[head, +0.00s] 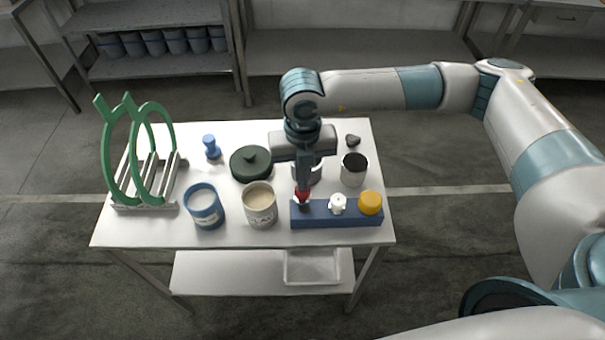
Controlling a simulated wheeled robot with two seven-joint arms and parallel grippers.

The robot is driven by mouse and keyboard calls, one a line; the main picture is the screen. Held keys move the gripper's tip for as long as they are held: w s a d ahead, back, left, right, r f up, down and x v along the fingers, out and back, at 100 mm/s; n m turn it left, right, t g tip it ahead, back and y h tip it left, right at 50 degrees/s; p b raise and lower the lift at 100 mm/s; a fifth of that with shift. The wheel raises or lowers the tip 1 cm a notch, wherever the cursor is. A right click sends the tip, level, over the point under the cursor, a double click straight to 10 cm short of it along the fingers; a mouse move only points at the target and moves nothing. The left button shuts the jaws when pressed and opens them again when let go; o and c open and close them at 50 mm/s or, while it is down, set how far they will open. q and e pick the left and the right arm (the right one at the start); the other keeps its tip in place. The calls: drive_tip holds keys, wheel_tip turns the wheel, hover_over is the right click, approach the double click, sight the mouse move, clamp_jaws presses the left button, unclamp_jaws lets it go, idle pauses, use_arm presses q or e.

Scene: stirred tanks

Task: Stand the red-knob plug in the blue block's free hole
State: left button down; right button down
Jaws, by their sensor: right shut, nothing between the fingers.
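The blue block (335,216) lies at the table's front right. The red-knob plug (302,195) is at the block's left end, right under my right gripper (303,186). It looks upright there, but the fingers partly cover it, and I cannot tell how deep it sits. A white knob (338,202) stands in the middle of the block and a yellow knob (370,201) at its right end. My right gripper points down, shut with nothing held, its tips at the red knob. My left gripper is not in view.
Behind the block stand a dark-topped white jar (354,170) and another container partly hidden by my gripper. To the left are a beige jar (260,207), a blue jar (204,208), a dark green lid (250,162), a blue plug (211,147) and a rack (150,192) with green rings.

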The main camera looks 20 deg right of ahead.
drive_tip(key=shift+s+f+b, duration=0.1)
drive_tip(key=shift+f+b, duration=0.4)
idle(0.6)
drive_tip(key=shift+r, duration=0.1)
drive_tip(key=shift+r, duration=1.45)
drive_tip(key=shift+r, duration=0.55)
wheel_tip(320, 180, up, 16)
drive_tip(key=b, duration=0.5)
drive_tip(key=shift+r, duration=0.15)
